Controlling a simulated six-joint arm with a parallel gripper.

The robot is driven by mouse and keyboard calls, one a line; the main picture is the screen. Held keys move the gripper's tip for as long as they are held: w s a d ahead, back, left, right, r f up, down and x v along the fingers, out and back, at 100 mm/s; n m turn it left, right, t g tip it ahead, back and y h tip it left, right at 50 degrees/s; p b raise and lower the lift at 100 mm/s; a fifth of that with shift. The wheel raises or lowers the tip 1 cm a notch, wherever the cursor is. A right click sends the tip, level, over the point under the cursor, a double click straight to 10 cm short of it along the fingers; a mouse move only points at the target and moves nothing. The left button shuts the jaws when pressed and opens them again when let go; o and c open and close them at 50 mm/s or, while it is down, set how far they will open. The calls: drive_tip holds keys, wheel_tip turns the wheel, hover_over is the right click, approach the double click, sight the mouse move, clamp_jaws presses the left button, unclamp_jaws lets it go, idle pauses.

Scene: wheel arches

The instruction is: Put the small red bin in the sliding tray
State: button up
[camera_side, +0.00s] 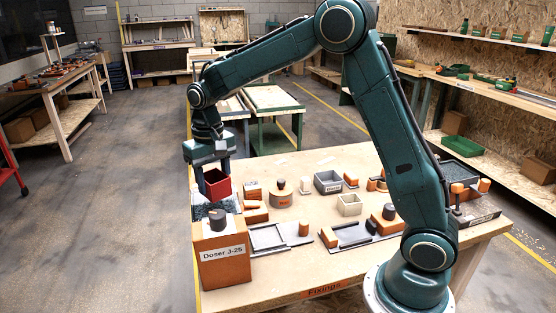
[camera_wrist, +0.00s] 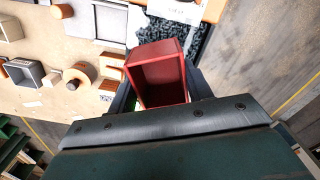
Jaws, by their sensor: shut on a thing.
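The small red bin (camera_side: 217,187) is held in my gripper (camera_side: 214,180), above the left end of the table. In the wrist view the red bin (camera_wrist: 158,75) is seen from above, its inside empty, with the dark fingers partly hidden around it. My gripper is shut on the bin. A flat grey tray with a raised frame (camera_side: 267,238), which looks like the sliding tray, lies on the table to the right of and below the bin in the side view. It also shows in part at the top of the wrist view (camera_wrist: 97,20).
The orange "Doser J-25" box (camera_side: 224,262) stands at the table's front left corner. A bed of dark granules (camera_side: 229,205) lies behind it, close under the bin. A grey bin (camera_side: 328,182), a cream bin (camera_side: 349,205) and orange blocks occupy the table's middle.

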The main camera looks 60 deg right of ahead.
drive_tip(key=shift+w+a, duration=0.1)
drive_tip(key=shift+a, duration=0.3)
drive_tip(key=shift+d, duration=0.15)
drive_tip(key=s+d+m, duration=0.2)
drive_tip(key=s+d, duration=0.2)
drive_tip(key=d, duration=1.2)
drive_tip(key=m, duration=0.3)
hover_over(311, 208)
wheel_tip(311, 208, down, 15)
drive_tip(key=shift+a, duration=0.1)
drive_tip(key=shift+f, duration=2.1)
drive_tip(key=shift+f, duration=0.15)
